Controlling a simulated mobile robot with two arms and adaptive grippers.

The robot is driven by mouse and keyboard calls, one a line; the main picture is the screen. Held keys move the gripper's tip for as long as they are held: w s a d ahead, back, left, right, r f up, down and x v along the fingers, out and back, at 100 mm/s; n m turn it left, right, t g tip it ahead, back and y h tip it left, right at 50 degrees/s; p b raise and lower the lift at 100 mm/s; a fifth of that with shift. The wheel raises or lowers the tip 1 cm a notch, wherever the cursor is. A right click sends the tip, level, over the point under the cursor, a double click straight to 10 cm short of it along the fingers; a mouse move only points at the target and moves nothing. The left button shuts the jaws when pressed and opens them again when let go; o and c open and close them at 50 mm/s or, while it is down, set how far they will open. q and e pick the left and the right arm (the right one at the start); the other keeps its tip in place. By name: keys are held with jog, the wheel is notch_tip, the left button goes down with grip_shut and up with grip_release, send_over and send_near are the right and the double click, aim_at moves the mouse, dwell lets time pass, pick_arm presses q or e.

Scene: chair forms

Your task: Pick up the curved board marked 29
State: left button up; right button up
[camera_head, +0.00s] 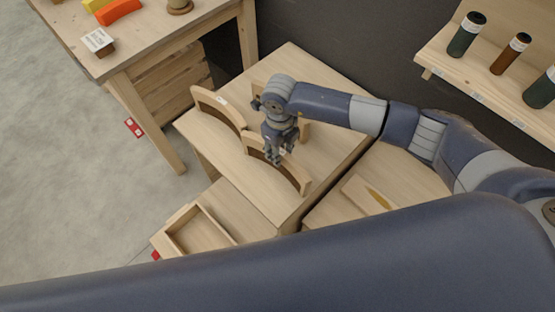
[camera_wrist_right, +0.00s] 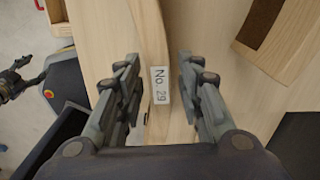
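The curved board marked 29 (camera_wrist_right: 150,35) stands on edge in the right wrist view, its "No. 29" label facing the camera. My right gripper (camera_wrist_right: 158,85) is open, with one finger on each side of the board and a gap on both sides. In the head view my right gripper (camera_head: 277,157) points down over the front curved board (camera_head: 293,175) on a wooden cabinet top. Its label is hidden there. A dark claw-like part, which appears to be my left gripper (camera_wrist_right: 18,78), shows at the left of the wrist view; its opening is unclear.
A second curved board (camera_head: 218,106) stands at the left of the cabinet top (camera_head: 250,205), and another wooden piece (camera_head: 303,130) is partly behind my right arm. An open wooden drawer (camera_head: 200,232) is at the front left. A shelf with bottles (camera_head: 467,36) is at upper right.

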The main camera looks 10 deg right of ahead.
grip_shut()
jog(key=shift+w+r, duration=0.1)
jog(key=shift+r, duration=0.05)
